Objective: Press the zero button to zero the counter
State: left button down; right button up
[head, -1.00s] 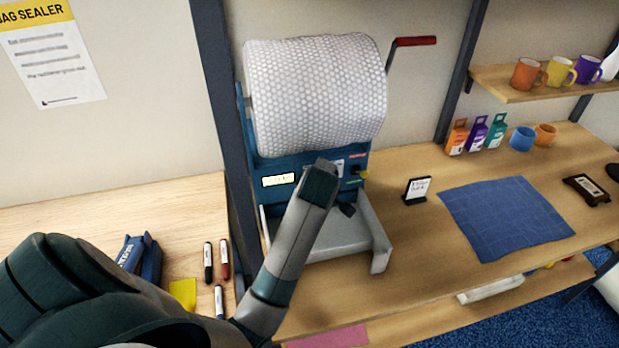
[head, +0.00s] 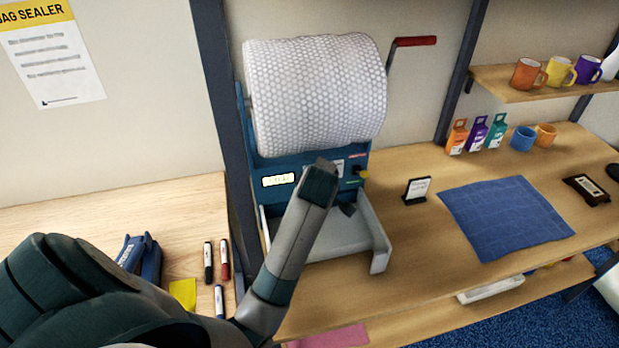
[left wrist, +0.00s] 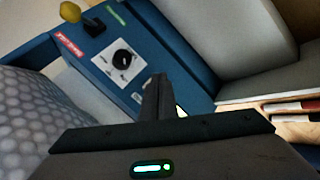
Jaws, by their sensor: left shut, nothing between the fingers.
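The counter display (head: 278,180) is a small lit window on the blue front panel of the bubble-wrap dispenser (head: 295,164); its digits are too small to read. In the left wrist view the panel (left wrist: 165,50) carries a black dial (left wrist: 123,58), a black switch (left wrist: 94,27) and a yellow knob (left wrist: 70,12). My left gripper (left wrist: 158,82) is shut and empty, its fingertips pointing at the panel beside the dial. I cannot tell whether they touch it. I cannot make out the zero button; the fingers and wrist cover part of the panel. My right gripper is not in view.
The bubble-wrap roll (head: 315,95) hangs directly above the panel, with a red-handled crank (head: 415,41) at its right. A grey tray (head: 378,240) juts out below. A dark post (head: 222,95) stands close on the left.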

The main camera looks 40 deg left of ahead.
pick_arm(q)
jog(key=shift+w+a, duration=0.55)
jog(key=shift+a, duration=0.05)
dwell(1.1)
jog(key=shift+s+d, duration=0.6)
jog(key=shift+d, duration=0.05)
jog(key=shift+s+d, duration=0.1)
dwell(0.5)
jog(key=s+d, duration=0.3)
jog(key=shift+d, duration=0.3)
dwell(1.0)
